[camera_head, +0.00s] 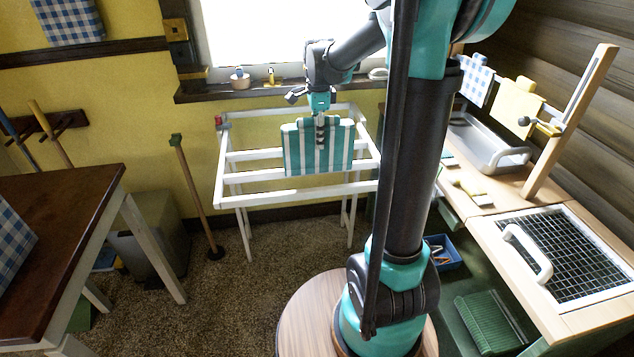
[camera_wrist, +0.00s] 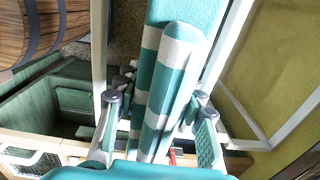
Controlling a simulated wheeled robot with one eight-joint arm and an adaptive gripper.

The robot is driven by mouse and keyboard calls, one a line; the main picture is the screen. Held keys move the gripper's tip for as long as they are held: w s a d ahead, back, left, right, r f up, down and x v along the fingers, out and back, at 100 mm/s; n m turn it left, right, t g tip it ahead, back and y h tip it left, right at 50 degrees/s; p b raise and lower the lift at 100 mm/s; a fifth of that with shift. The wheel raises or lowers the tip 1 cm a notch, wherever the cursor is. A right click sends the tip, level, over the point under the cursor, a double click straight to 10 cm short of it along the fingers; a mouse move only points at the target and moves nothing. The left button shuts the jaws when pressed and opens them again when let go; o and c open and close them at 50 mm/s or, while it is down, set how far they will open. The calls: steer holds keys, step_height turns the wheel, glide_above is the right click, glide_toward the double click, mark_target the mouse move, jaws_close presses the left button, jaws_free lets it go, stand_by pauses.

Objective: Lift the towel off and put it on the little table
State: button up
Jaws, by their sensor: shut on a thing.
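The teal-and-white striped towel (camera_head: 300,150) is at the white drying rack (camera_head: 235,185) below the window. My gripper (camera_head: 320,128) points down and is shut on the towel's upper edge near its middle. In the wrist view the folded towel (camera_wrist: 165,85) lies between the two fingers of my gripper (camera_wrist: 155,110). I cannot tell whether the towel still touches a rail. A table with a dark brown top (camera_head: 65,215) and white legs stands at the left, its top partly out of frame.
A blue-checked cloth (camera_head: 12,238) lies at the brown table's left edge. A plunger (camera_head: 195,195) stands between table and rack. The window sill (camera_head: 225,92) holds small items. A wooden counter (camera_head: 505,240) with a sink (camera_head: 485,140) is at right. Carpet (camera_head: 220,300) is clear in front.

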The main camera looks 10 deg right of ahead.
steer(key=shift+r, duration=1.85)
